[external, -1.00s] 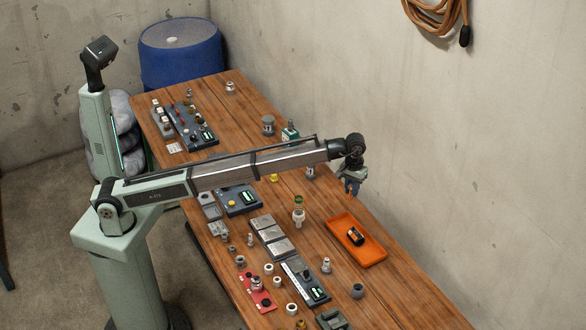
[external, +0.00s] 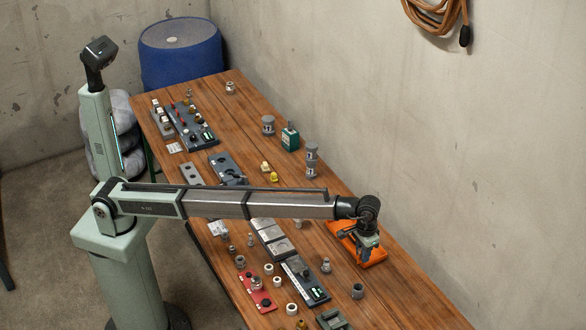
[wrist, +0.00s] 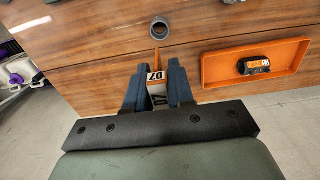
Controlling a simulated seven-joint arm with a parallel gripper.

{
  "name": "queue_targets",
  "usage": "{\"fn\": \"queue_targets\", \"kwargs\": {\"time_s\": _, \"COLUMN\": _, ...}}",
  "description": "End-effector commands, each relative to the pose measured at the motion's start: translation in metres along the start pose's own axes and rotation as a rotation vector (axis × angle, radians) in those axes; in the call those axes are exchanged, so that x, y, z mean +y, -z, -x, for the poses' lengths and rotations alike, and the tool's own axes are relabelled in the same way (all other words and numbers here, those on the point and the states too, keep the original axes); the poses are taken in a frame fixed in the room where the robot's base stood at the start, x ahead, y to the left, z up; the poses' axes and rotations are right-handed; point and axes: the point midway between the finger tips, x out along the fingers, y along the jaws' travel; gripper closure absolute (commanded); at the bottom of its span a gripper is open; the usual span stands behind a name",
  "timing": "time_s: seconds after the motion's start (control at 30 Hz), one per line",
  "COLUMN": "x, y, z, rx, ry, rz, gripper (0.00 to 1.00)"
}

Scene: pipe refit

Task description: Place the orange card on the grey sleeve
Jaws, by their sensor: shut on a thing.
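My gripper (wrist: 157,76) is shut on the orange card (wrist: 155,58). The card shows as a narrow orange edge between the blue-grey fingers, with white parts marked 07 below it. In the external view my gripper (external: 366,254) is low over the orange tray's area, and the card cannot be made out there. The grey sleeve (wrist: 159,28), a short hollow ring, stands on the table beyond the fingertips in the wrist view, apart from the card. What looks like the same sleeve (external: 357,290) stands upright in front of the tray in the external view.
The orange tray (wrist: 208,75) lies to the right of the sleeve, with a dark labelled cylinder (wrist: 255,65) in it. Grey plates (external: 273,240), a switch panel (external: 312,292) and several small fittings crowd the table's left side. The wall borders the right side.

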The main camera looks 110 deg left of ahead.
Motion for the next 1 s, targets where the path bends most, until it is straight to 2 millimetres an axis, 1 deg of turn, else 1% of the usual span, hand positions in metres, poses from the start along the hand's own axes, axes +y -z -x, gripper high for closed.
{"fn": "queue_targets", "kwargs": {"time_s": 0.1, "x": -0.001, "y": -0.001, "z": -0.018, "rx": -0.001, "ry": 0.001, "rz": 0.000, "gripper": 1.00}}
{"fn": "queue_targets", "kwargs": {"time_s": 0.37, "x": -0.001, "y": 0.000, "z": -0.041, "rx": -0.001, "ry": 0.000, "rz": 0.001, "gripper": 1.00}}
{"fn": "queue_targets", "kwargs": {"time_s": 0.47, "x": -0.001, "y": -0.001, "z": -0.054, "rx": -0.001, "ry": 0.001, "rz": 0.001, "gripper": 1.00}}
{"fn": "queue_targets", "kwargs": {"time_s": 0.6, "x": -0.001, "y": -0.001, "z": -0.077, "rx": -0.001, "ry": 0.001, "rz": 0.001, "gripper": 1.00}}
{"fn": "queue_targets", "kwargs": {"time_s": 0.7, "x": -0.001, "y": -0.001, "z": -0.090, "rx": -0.001, "ry": 0.000, "rz": 0.001, "gripper": 1.00}}
{"fn": "queue_targets", "kwargs": {"time_s": 0.87, "x": 0.000, "y": 0.000, "z": -0.101, "rx": 0.000, "ry": 0.000, "rz": 0.001, "gripper": 1.00}}
{"fn": "queue_targets", "kwargs": {"time_s": 1.0, "x": -0.001, "y": 0.000, "z": -0.116, "rx": -0.001, "ry": 0.001, "rz": 0.001, "gripper": 1.00}}
